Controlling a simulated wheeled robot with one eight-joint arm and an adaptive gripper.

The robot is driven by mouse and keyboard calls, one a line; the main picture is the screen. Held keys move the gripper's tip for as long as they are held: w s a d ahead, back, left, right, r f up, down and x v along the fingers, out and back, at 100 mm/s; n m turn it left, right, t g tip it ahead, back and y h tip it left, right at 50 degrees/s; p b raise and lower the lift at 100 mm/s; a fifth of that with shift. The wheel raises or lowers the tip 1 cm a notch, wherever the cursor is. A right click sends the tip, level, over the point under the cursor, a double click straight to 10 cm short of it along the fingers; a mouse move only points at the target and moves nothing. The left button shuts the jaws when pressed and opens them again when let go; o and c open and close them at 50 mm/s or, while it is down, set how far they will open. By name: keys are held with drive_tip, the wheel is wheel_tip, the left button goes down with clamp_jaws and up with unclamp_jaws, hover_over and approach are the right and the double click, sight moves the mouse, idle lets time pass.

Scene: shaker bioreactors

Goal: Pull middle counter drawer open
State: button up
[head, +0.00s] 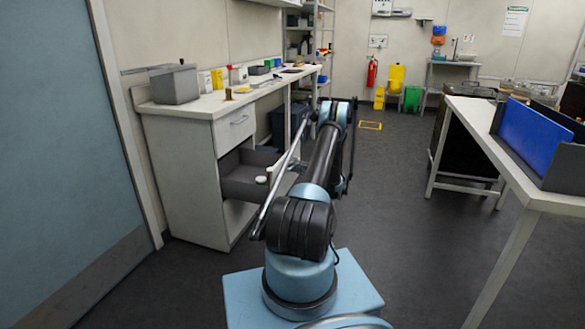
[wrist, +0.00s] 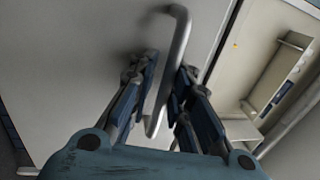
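The middle counter drawer (head: 245,187) is a dark grey drawer below the closed top drawer (head: 236,130). In the head view it stands pulled out, with its inside showing and small white-capped bottles (head: 262,180) in it. Its front is hidden behind my arm. In the wrist view a pale grey panel carries a curved metal bar handle (wrist: 181,38). My gripper (wrist: 167,72) has its dark blue fingers on either side of this handle, close against it, and appears shut on it. My gripper is not clearly visible in the head view.
The white counter (head: 215,106) holds a grey bin (head: 174,84) and small boxes. A blue door (head: 60,150) stands at the left. At the right is a white table (head: 540,198) with a blue-and-grey bin. The dark floor between is clear.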

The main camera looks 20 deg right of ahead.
drive_tip(key=shift+r, duration=0.15)
drive_tip(key=v, duration=1.2)
idle(0.3)
